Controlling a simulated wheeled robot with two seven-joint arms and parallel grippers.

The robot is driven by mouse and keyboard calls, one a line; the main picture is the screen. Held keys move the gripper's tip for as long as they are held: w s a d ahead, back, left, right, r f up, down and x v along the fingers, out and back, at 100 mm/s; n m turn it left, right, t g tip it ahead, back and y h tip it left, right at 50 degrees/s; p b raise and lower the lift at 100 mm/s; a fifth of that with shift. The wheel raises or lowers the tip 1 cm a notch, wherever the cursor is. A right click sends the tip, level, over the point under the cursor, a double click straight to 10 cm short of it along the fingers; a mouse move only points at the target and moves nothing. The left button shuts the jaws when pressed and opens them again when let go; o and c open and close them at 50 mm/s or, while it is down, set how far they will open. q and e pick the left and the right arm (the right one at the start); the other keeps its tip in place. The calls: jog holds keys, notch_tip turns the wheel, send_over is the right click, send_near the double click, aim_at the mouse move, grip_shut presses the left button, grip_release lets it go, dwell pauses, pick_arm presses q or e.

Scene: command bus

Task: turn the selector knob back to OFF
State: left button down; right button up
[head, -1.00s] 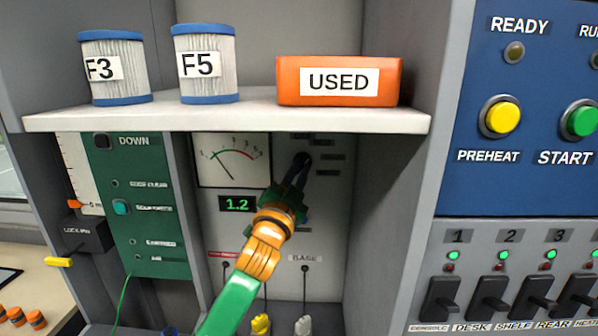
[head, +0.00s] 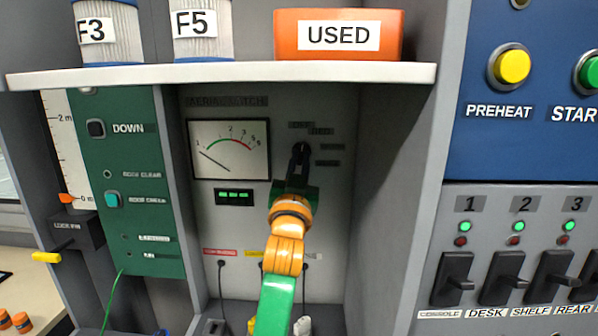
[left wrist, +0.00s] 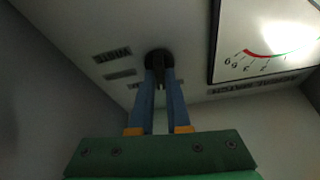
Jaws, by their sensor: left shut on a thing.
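The selector knob (head: 302,149) is a small dark knob on the grey panel in the recess, right of the meter, with several small labels around it too blurred to read. It also shows in the left wrist view (left wrist: 158,60). My left gripper (head: 299,158) reaches up to it from below, its blue fingers shut on the knob; in the left wrist view the fingertips (left wrist: 160,76) sit on either side of its grip. The fingers hide part of the knob, and I cannot read which label it points to. My right gripper is not in view.
The meter (head: 229,149) has its needle toward the low left end. A small display (head: 234,197) below it shows green dashes. A shelf (head: 220,74) with filters and an orange USED box (head: 338,35) overhangs the recess. Side walls are close; cables and plugs lie below.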

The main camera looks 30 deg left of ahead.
pick_arm(q)
jog(key=shift+n+g+y+b, duration=0.3)
jog(key=shift+n+y+b, duration=0.35)
jog(key=shift+n, duration=0.75)
jog(key=shift+r+y, duration=0.15)
jog(key=shift+y, duration=0.1)
jog(key=c, duration=1.1)
grip_release()
jog(key=shift+o, duration=1.1)
jog(key=shift+w, duration=0.15)
jog(key=b+v, duration=0.3)
jog(key=v, duration=0.4)
jog(key=shift+b, duration=0.35)
